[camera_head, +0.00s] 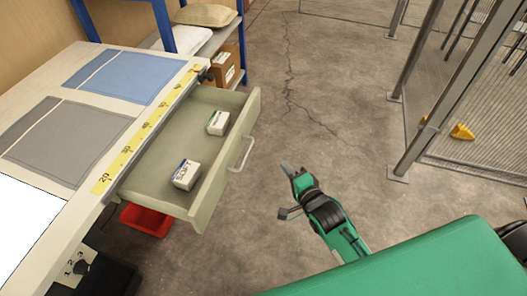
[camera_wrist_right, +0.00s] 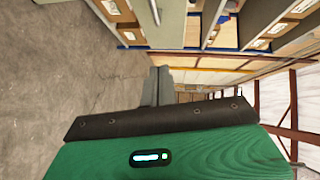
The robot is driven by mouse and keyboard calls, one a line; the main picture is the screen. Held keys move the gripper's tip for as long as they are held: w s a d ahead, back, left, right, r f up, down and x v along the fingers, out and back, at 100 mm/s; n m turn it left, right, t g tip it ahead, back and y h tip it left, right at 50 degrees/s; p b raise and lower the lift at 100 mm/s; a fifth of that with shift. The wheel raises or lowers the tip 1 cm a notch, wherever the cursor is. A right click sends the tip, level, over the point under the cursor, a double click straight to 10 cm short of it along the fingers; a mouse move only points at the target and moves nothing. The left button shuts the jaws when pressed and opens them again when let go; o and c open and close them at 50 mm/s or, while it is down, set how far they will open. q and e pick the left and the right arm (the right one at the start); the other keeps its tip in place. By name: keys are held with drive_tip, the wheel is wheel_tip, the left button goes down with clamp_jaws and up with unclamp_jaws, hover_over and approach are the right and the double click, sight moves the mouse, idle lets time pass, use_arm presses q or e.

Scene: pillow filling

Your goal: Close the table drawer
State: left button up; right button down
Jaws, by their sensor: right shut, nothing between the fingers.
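The table drawer (camera_head: 215,178) is pulled out from the table (camera_head: 108,190) in the head view. Its pale green-grey front has a light bar handle (camera_head: 241,154) on the outer face. Two small white boxes lie inside, one near the front corner (camera_head: 185,174) and one farther back (camera_head: 218,122). My right gripper (camera_head: 287,168) is to the right of the drawer front, apart from the handle. Its fingers are together and empty, and they also show in the right wrist view (camera_wrist_right: 157,86). My left gripper is not in view.
A red bin (camera_head: 146,219) sits below the drawer. Grey and blue mats lie on the tabletop, with a yellow ruler strip (camera_head: 140,135) along its edge. A shelf with a cardboard box (camera_head: 225,66) stands behind. Open concrete floor lies right of the drawer, before a mesh fence.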

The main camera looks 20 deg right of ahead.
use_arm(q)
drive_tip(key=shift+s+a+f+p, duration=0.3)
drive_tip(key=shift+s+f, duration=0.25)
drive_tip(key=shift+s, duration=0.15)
use_arm(e)
drive_tip(key=a+x, duration=0.2)
drive_tip(key=x, duration=1)
drive_tip(key=shift+a+f, duration=0.25)
drive_tip(key=shift+a, duration=0.2)
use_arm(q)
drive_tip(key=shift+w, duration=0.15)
use_arm(e)
drive_tip(key=shift+w, duration=0.1)
